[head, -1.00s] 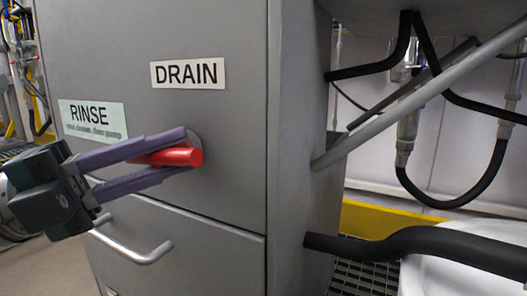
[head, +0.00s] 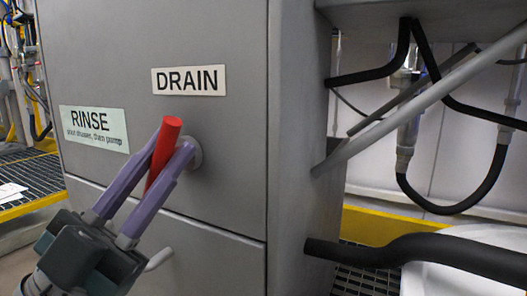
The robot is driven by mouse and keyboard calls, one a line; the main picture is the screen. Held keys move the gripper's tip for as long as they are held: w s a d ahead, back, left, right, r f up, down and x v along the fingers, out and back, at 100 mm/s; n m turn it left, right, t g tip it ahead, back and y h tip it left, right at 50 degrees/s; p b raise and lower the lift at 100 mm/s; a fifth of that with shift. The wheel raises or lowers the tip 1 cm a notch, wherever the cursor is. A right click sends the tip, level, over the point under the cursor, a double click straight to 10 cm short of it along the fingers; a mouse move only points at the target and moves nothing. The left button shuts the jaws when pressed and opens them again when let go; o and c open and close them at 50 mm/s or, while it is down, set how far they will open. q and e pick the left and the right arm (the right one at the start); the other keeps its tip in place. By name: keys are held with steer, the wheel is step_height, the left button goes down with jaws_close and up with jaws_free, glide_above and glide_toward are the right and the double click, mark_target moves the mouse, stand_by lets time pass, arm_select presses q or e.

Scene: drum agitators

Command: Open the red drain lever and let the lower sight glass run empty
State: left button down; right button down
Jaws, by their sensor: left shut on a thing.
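The red drain lever (head: 166,150) sits on the grey cabinet front below the DRAIN label (head: 189,80). It points steeply up, tilted slightly right at its top, beside its round pivot. My left gripper (head: 174,146) comes from the lower left with its two purple fingers shut on the lever, one on each side. The lever's lower part is partly hidden between the fingers. The lower sight glass cannot be made out in this view. My right gripper is not in view.
A RINSE label (head: 94,128) is left of the lever. A drawer handle (head: 158,259) sits below, partly hidden by my gripper. Right of the cabinet are a diagonal grey pipe (head: 420,98), black hoses (head: 420,243) and a white container (head: 465,272). Floor grating lies at the left.

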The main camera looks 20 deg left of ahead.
arm_select(q)
steer(key=n+t+y+p, duration=0.1)
steer(key=n+y, duration=0.5)
steer(key=n+t+y, duration=0.1)
steer(key=n+y, duration=0.5)
steer(key=n, duration=0.1)
steer(key=shift+y+p, duration=0.4)
steer(key=shift+f+n+y, duration=0.1)
steer(key=shift+n+y, duration=0.4)
steer(key=shift+n, duration=0.1)
steer(key=c, duration=0.8)
jaws_free()
steer(key=a+v, duration=0.1)
steer(key=v, duration=0.8)
steer(key=shift+s+d+f+b, duration=0.3)
steer(key=shift+d+b, duration=0.15)
steer(key=shift+d, duration=0.05)
